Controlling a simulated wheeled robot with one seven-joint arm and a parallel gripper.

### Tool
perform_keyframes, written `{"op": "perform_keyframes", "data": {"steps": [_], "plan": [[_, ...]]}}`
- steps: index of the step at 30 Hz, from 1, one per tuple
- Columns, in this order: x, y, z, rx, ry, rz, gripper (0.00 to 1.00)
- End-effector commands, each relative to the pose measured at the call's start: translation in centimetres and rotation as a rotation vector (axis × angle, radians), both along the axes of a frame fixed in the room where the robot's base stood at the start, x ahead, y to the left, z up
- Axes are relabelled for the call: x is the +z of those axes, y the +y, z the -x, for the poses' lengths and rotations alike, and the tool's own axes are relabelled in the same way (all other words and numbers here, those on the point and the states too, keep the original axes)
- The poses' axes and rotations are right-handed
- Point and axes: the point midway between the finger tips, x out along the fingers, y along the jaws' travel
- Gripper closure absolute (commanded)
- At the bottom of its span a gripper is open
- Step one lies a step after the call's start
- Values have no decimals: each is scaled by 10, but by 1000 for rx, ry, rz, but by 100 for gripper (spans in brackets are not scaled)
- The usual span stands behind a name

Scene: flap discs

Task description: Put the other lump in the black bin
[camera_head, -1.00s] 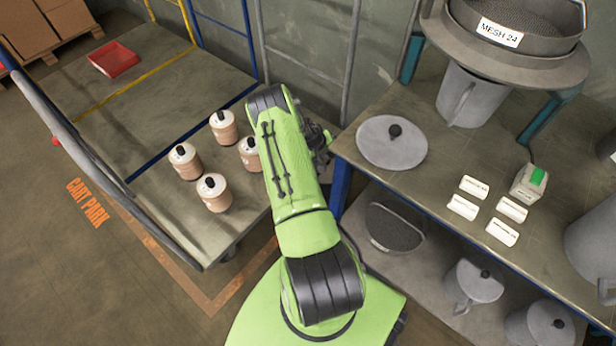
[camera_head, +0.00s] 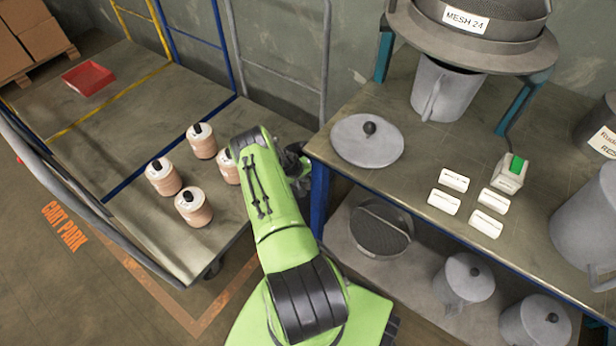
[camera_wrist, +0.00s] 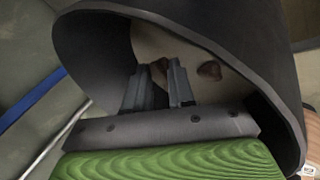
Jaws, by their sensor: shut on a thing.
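In the wrist view my gripper (camera_wrist: 159,66) reaches over the rim of a black bin (camera_wrist: 92,45), whose dark wall curves around the fingers. The fingers are closed on a small brown lump (camera_wrist: 158,71), largely hidden between them. A second brown lump (camera_wrist: 209,70) lies apart, to the right of the fingers, on the pale surface inside the bin. In the head view my green arm hides the fingers, both lumps and the bin.
A cart (camera_head: 150,122) at left carries several pale canisters with black knobs and a red tray (camera_head: 89,77). The bench (camera_head: 395,185) at right holds a round lid (camera_head: 367,143), a grey jug (camera_head: 447,88), a sieve (camera_head: 480,25) and several white labelled blocks. Lidded pots stand on its lower shelf.

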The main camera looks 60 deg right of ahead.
Motion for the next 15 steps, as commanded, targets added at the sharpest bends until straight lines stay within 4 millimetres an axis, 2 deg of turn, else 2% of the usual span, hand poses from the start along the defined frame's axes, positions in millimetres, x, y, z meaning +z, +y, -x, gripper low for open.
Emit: {"op": "perform_keyframes", "data": {"steps": [14, 15], "plan": [[-13, 1, 0, 0, 2, -4, 100], [-13, 2, 0, 1, 1, -5, 74]]}}
